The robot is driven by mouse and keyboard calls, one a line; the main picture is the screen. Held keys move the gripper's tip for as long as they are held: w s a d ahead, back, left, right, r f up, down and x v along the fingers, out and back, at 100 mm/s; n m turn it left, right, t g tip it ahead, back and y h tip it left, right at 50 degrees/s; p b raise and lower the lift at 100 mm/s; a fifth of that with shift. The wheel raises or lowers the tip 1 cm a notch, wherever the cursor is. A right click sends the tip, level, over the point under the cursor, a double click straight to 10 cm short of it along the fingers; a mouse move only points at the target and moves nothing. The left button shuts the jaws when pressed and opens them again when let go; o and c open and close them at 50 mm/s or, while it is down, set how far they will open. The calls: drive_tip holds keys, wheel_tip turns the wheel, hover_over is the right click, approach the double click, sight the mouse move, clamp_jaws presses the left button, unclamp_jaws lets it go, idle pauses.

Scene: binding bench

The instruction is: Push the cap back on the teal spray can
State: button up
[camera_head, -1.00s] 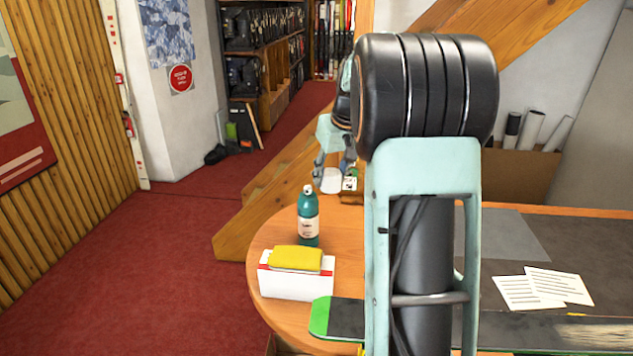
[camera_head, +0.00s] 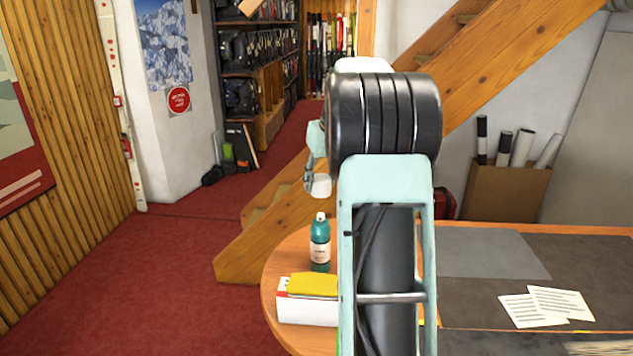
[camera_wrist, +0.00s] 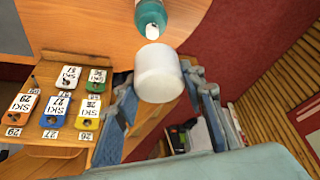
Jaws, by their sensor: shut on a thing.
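The teal spray can (camera_head: 320,245) stands upright on the round end of the wooden table, its white nozzle bare on top. In the wrist view the can's top (camera_wrist: 152,22) shows at the upper middle. My gripper (camera_head: 316,180) is shut on the white cap (camera_wrist: 160,76) and holds it above the can, apart from it. In the head view the cap (camera_head: 321,186) shows just over the nozzle, and part of my gripper is hidden behind my arm.
A yellow cloth (camera_head: 312,284) lies on a white box (camera_head: 305,307) in front of the can. A wooden rack of numbered ski tags (camera_wrist: 45,110) shows at the left in the wrist view. Papers (camera_head: 547,306) lie on the bench at right. A wooden stair (camera_head: 275,215) rises behind the table.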

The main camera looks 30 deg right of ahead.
sight(320, 213)
drive_tip(key=shift+f+b, duration=1.95)
drive_tip(key=shift+f, duration=0.7)
drive_tip(key=shift+f+b, duration=1.2)
drive_tip(key=shift+f, duration=0.85)
idle(0.7)
drive_tip(key=o, duration=0.9)
drive_tip(key=o, duration=0.5)
drive_tip(key=shift+r, duration=0.1)
drive_tip(key=shift+r+p, duration=2.8)
drive_tip(key=shift+r, duration=0.65)
